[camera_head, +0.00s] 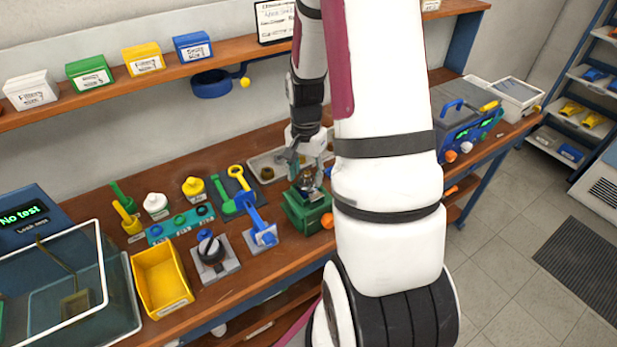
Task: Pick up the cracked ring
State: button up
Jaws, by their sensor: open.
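I cannot make out a cracked ring for certain. My gripper (303,163) is open and points down over the bench, just above and behind a green vise-like fixture (305,213). A small metallic part sits in the top of that fixture, partly hidden by my gripper. A pale tray (257,163) lies behind my gripper and holds a small brown round piece (267,173). My gripper and arm hide the right part of the tray. Whether the fingers touch anything is too small to tell.
A lever stand with a blue handle (255,218), a knob block (211,250) and a yellow bin (161,279) stand left of the fixture. A clear tank (122,300) fills the bench's left end. A blue tester (467,136) stands right. A shelf (130,83) with labelled boxes runs above.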

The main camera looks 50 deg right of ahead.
jog(key=shift+c, duration=0.3)
jog(key=c, duration=0.8)
